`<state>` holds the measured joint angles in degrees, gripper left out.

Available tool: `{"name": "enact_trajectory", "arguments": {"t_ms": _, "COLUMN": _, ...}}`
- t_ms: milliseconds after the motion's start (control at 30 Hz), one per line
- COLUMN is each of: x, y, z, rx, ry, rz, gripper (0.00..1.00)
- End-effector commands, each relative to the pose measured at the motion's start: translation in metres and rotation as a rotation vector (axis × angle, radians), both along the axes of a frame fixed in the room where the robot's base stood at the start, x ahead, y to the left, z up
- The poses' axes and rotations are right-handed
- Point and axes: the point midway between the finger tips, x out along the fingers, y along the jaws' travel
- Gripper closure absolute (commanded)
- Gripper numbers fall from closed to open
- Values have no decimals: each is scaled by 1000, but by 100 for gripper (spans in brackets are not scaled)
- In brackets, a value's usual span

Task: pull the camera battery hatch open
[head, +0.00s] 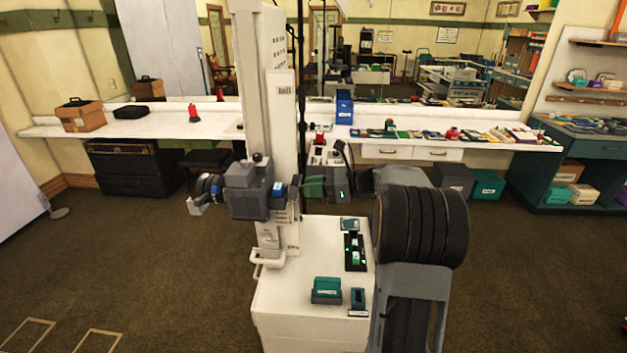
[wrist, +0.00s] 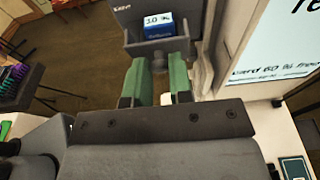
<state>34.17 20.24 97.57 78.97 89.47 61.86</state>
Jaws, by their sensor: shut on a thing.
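The grey camera (head: 248,190) is mounted on the white post at centre, its lens end to the left. A blue battery (head: 278,190) shows at its right side; in the wrist view this battery (wrist: 158,27) has a white label reading about 10 %. The grey hatch panel (wrist: 155,46) stands in front of the battery, which shows past its edge, so the hatch looks at least partly open. My gripper (head: 300,189) reaches in from the right. In the wrist view its green fingers (wrist: 157,68) are shut on the hatch's small knob, which they partly hide.
The white cabinet (head: 300,320) below carries a teal box (head: 326,288), a smaller teal holder (head: 357,299) and a black charger (head: 354,250) with green lights. A white sign panel (wrist: 270,55) stands close to the right of the fingers. Open carpet lies to the left.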

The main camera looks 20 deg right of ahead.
Motion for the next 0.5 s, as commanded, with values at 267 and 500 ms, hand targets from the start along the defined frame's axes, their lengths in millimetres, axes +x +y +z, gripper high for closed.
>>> {"name": "enact_trajectory", "arguments": {"t_ms": 267, "x": 0, "y": 1, "z": 4, "rx": -54, "ry": 29, "rz": 1, "gripper": 100}}
{"name": "enact_trajectory", "arguments": {"t_ms": 500, "x": 1, "y": 1, "z": 3, "rx": -52, "ry": 28, "rz": 0, "gripper": 76}}
